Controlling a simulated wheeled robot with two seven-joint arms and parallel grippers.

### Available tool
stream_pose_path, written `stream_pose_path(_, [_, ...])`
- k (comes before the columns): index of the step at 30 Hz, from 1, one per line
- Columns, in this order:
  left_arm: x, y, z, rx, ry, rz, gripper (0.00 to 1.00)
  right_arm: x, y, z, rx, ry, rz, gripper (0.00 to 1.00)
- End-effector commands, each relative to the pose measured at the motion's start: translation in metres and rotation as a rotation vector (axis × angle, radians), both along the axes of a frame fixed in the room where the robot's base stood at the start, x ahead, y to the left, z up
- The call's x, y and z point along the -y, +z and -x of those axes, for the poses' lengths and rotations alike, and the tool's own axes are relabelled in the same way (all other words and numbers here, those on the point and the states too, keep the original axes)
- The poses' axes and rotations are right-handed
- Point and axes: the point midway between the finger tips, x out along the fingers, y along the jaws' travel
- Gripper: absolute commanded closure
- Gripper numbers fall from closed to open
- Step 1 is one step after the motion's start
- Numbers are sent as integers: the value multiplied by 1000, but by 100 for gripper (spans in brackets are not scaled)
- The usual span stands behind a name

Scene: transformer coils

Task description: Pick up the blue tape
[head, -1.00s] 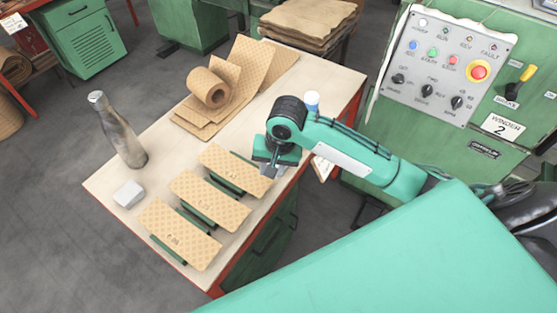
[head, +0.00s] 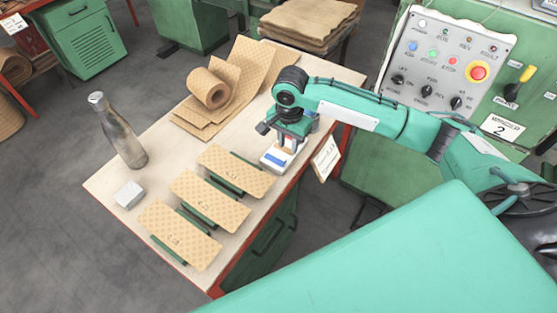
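A small white item with a blue patch (head: 276,159) lies at the table's right edge, beside the nearest tan board; I cannot tell for sure that it is the blue tape. My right gripper (head: 287,147) points down just above and behind it. Its fingers are small and partly hidden, so I cannot tell whether they are open or touching the item. A greyish-blue bit (head: 314,122) shows behind my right wrist, mostly hidden. My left gripper is not in view.
Tan patterned boards on green bars (head: 196,196) lie across the table (head: 160,150). A green control cabinet (head: 460,135) stands at the right.

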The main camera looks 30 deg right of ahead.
Motion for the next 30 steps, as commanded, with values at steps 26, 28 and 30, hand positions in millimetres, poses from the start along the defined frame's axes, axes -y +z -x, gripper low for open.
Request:
stream_pose_path(26, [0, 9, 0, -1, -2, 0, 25, -5, -66, 0, 2, 3, -1, 76])
stream_pose_path(28, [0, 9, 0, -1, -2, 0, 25, -5, -66, 0, 1, 3, -1, 90])
stream_pose_path(30, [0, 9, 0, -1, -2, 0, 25, -5, -66, 0, 1, 3, -1, 100])
